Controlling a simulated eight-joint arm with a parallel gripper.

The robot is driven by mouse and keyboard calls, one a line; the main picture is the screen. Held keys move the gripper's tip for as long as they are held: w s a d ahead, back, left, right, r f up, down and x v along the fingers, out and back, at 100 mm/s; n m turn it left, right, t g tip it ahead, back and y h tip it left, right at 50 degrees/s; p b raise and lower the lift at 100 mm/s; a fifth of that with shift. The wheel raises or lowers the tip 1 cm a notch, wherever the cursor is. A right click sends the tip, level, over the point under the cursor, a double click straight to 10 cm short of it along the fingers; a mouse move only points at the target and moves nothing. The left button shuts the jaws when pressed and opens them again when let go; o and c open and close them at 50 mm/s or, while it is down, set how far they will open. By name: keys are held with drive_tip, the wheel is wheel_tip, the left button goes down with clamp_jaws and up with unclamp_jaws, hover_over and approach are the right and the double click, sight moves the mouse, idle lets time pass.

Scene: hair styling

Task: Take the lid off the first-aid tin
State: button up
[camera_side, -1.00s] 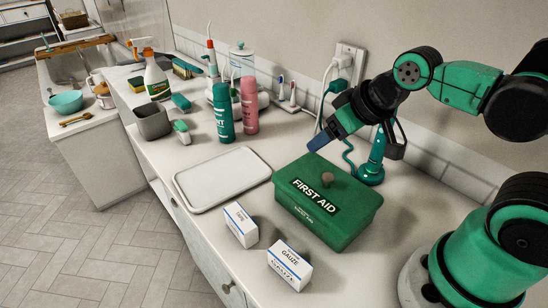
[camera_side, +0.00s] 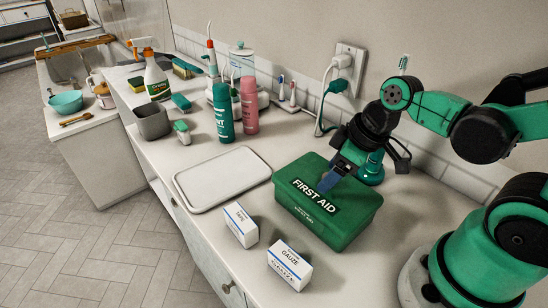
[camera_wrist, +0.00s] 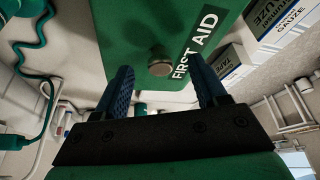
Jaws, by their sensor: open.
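The green first-aid tin (camera_side: 333,226) stands on the counter with its lid (camera_side: 315,194) on. Its label reads "FIRST AID". In the wrist view the lid (camera_wrist: 120,35) fills the top middle, with a round brown knob (camera_wrist: 160,64) on it. My gripper (camera_side: 328,183) is over the lid, and its blue fingers hide the knob in the side view. In the wrist view my gripper (camera_wrist: 166,78) is open. The knob shows between the fingers, slightly beyond their tips, and I cannot tell whether either finger touches it.
A white tray (camera_side: 222,179) lies empty left of the tin. Two small boxes, tape (camera_side: 240,224) and gauze (camera_side: 289,263), stand in front of it. A teal corded appliance (camera_side: 371,170) stands behind the tin. Spray cans (camera_side: 223,112) stand farther back.

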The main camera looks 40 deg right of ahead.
drive_tip(key=shift+w+f, duration=0.1)
drive_tip(key=shift+f, duration=0.3)
clamp_jaws()
drive_tip(key=shift+r, duration=0.1)
